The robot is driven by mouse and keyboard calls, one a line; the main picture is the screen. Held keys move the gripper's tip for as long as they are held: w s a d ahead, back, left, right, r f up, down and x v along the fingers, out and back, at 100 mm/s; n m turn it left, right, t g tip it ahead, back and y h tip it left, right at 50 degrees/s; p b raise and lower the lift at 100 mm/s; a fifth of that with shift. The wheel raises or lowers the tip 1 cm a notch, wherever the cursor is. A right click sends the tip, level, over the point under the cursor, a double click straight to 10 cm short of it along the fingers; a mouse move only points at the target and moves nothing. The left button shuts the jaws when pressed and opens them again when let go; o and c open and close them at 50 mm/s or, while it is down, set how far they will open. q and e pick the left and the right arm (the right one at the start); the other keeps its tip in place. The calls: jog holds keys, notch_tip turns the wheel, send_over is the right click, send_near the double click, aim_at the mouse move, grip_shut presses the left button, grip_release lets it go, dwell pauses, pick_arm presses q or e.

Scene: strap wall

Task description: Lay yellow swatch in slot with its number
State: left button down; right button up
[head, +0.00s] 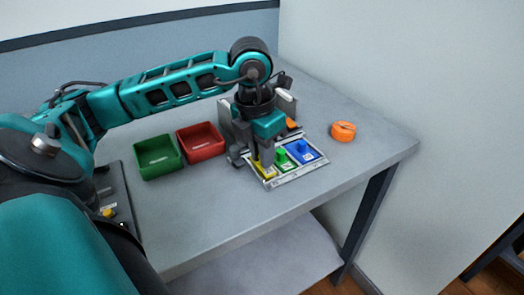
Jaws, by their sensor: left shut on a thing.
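The yellow swatch (269,173) is at the left end of a pale slotted board (300,175) on the table. My left gripper (262,163) points down over it and is shut on it. The gripper covers part of the swatch, so I cannot tell whether it lies flat in the slot. A green swatch (286,161) with a raised knob and a blue swatch (303,151) lie to its right on the board. Printed marks on the swatches and board are too small to read. My right gripper is not in view.
A green bin (158,158) and a red bin (203,142) stand left of the gripper. An orange roll (343,131) lies right of the board. A grey upright holder (286,103) stands behind the gripper, partly hidden. The table (220,215) is clear in front.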

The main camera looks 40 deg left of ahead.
pick_arm(q)
jog(key=shift+f+b, duration=0.2)
jog(key=shift+b, duration=0.1)
dwell(0.4)
jog(key=c, duration=0.6)
grip_release()
jog(key=shift+o, duration=0.2)
jog(key=shift+r, duration=0.1)
notch_tip(320, 180, up, 6)
jog(key=p, duration=0.4)
jog(key=shift+p, duration=0.35)
jog(key=shift+c, duration=0.2)
